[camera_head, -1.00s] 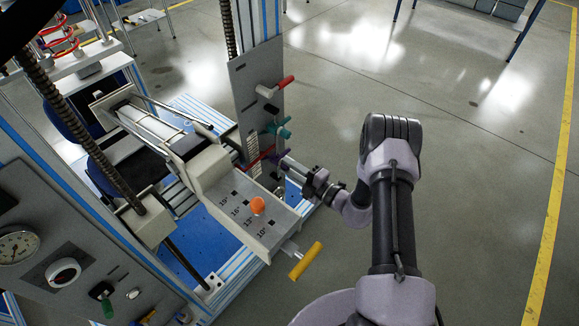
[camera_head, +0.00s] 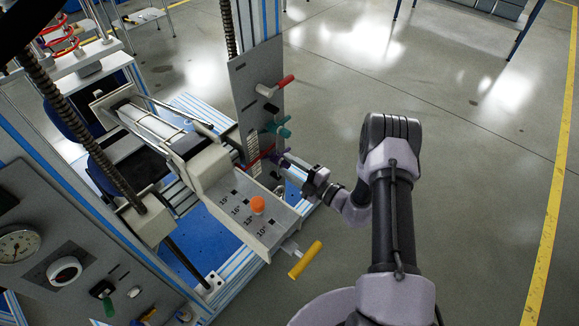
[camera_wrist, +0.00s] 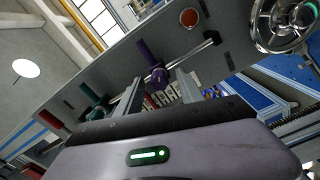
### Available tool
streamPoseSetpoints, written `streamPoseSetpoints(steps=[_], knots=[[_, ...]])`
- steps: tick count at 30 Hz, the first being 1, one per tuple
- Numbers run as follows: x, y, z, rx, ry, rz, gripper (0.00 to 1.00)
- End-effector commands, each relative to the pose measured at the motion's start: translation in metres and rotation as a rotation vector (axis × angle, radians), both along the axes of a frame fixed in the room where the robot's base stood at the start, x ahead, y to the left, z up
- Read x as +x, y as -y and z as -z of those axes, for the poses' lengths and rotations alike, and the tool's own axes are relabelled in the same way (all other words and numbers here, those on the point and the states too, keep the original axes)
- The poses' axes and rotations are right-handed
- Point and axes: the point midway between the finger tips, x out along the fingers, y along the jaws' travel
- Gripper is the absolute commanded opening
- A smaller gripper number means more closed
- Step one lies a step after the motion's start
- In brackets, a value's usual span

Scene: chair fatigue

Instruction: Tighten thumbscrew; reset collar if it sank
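A purple knob (camera_wrist: 150,62), which looks like the thumbscrew, sticks out from a grey panel in the wrist view. My gripper (camera_wrist: 158,88) is open, with one finger on each side of the knob's near end. I cannot tell whether either finger touches it. In the head view my gripper (camera_head: 280,162) reaches left to the panel's lower end, and its fingertips and the purple knob (camera_head: 273,156) are small and partly hidden there. I cannot make out which part is the collar or whether it has sunk.
Teal knobs (camera_head: 279,128) and a red-tipped lever (camera_head: 275,86) stick out of the panel above my gripper. A grey block with an orange knob (camera_head: 257,204) and a yellow handle (camera_head: 305,260) lie below-left. Floor on the right (camera_head: 480,190) is clear.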

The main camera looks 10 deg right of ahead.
Motion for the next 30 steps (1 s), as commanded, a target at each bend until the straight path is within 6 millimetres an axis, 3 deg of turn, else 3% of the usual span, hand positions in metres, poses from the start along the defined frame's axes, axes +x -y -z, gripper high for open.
streamPoseSetpoints(steps=[11,14,24,30], knots=[[-0.007,0.006,-0.001,0.000,-0.001,0.002,0.45],[-0.024,0.019,-0.002,0.001,-0.002,0.005,0.45],[-0.110,0.082,-0.002,0.001,-0.001,0.007,0.45],[-0.137,0.100,-0.001,0.000,0.002,0.003,0.45]])
